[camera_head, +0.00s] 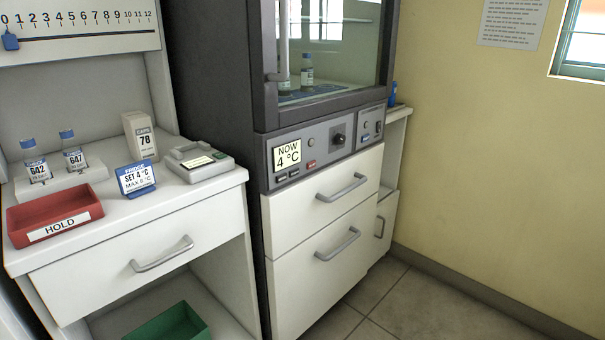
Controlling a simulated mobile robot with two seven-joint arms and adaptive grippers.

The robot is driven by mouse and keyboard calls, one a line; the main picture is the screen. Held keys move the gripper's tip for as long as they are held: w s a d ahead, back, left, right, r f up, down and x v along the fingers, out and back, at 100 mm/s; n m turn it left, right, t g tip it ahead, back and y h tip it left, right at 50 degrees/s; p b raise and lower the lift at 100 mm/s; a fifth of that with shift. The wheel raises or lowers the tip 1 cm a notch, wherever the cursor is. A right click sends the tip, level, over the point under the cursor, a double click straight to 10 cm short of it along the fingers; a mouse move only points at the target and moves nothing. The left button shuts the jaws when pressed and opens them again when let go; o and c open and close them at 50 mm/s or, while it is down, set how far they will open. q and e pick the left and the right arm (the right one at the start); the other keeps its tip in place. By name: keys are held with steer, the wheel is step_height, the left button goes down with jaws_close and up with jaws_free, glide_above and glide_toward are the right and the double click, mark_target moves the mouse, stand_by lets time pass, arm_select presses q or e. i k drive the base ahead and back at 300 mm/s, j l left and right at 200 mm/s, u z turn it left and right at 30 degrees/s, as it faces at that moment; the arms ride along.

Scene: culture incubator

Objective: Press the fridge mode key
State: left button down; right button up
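The fridge (255,70) is a tall dark grey cabinet with a glass door, standing in the middle of the head view. Its control panel (325,144) sits below the door. The panel's display (287,156) reads "NOW 4 °C". Under the display are small dark keys (287,176), and a red key (311,164) is to their right. A black knob (338,139) is further right. The key labels are too small to read. A blue and white card (136,178) on the left counter reads "FRIDGE SET 4 °C MAX 8 °C". Neither of my grippers is in view.
A red tray (55,216) marked "HOLD", vials 642 (38,171) and 647 (74,158) in a rack, a box marked 78 (140,136) and a grey device (199,160) are on the left counter. Handled drawers (320,240) are below the panel. Floor at right is clear.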

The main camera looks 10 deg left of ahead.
mark_target(281, 179)
steer(key=i+l, duration=0.15)
steer(key=l, duration=0.15)
steer(key=i+l+u, duration=0.1)
steer(key=l, duration=0.25)
steer(key=i+l, duration=0.15)
steer(key=l, duration=0.15)
steer(key=i+l, duration=0.15)
steer(key=l, duration=0.2)
steer(key=i+l+u, duration=0.1)
steer(key=l, duration=0.2)
